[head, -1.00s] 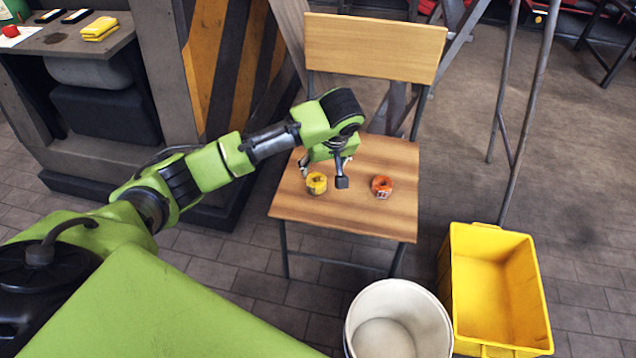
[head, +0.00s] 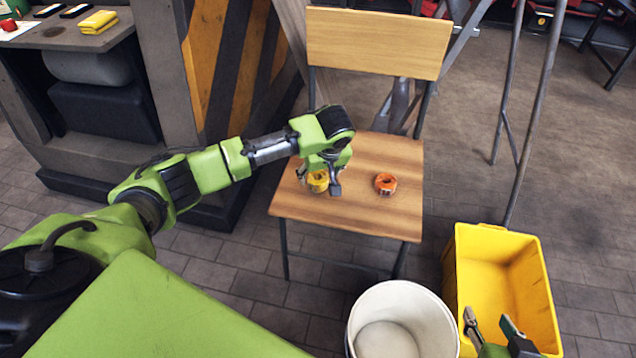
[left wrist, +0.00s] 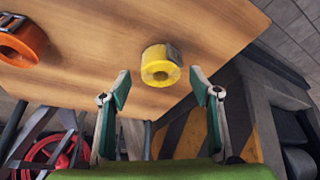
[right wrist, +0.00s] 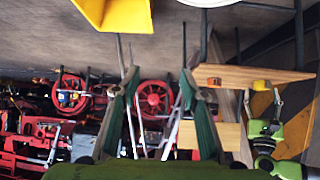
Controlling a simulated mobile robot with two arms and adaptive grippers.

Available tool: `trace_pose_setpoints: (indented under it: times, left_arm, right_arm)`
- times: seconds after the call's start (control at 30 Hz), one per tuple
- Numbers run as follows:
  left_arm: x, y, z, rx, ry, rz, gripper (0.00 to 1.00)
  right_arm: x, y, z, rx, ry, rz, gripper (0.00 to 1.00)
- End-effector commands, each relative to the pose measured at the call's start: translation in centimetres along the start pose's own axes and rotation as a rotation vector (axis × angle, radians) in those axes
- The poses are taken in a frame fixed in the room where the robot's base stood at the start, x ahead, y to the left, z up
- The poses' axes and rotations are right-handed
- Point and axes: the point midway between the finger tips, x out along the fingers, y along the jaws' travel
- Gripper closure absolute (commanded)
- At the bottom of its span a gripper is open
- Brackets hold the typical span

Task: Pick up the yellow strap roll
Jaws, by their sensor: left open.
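The yellow strap roll (head: 318,181) lies on the wooden seat of a chair (head: 350,215). In the left wrist view the yellow roll (left wrist: 161,66) sits ahead of and between the two fingers. My left gripper (head: 320,185) is open and low over the seat at the roll, its fingers apart; in the left wrist view (left wrist: 160,85) nothing is clamped between them. My right gripper (head: 491,328) is in front of the yellow bin at the lower right. In the right wrist view my right gripper (right wrist: 163,85) has its fingers apart, with nothing between them.
An orange strap roll (head: 385,184) lies on the seat to the right of the yellow one. A white bucket (head: 357,318) and a yellow bin (head: 543,282) stand on the floor in front. The chair's backrest (head: 375,43) rises behind the seat. A workbench (head: 60,38) stands at left.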

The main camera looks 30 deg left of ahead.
Motion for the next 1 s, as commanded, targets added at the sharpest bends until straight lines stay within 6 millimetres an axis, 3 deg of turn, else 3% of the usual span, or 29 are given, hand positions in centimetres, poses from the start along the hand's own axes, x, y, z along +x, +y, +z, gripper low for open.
trace_pose_setpoints:
  times: [0.3,0.67,0.83,1.0]
  left_arm:
    - [2.4,-0.1,-0.1,0.0,0.002,-0.001,0.43]
    - [2.7,-0.1,-0.1,0.0,0.001,0.001,0.43]
    - [2.7,-0.1,-0.1,0.0,0.001,0.0,0.85]
    - [2.6,-0.1,-0.1,0.0,0.002,0.0,0.87]
  right_arm:
    - [0.3,-0.8,-5.7,-0.002,0.25,-0.015,0.6]
    - [0.1,-0.9,-6.8,-0.002,0.294,-0.018,0.6]
    - [0.1,-0.9,-6.8,-0.002,0.293,-0.018,0.6]
    - [0.1,-0.9,-6.8,-0.002,0.293,-0.018,0.6]
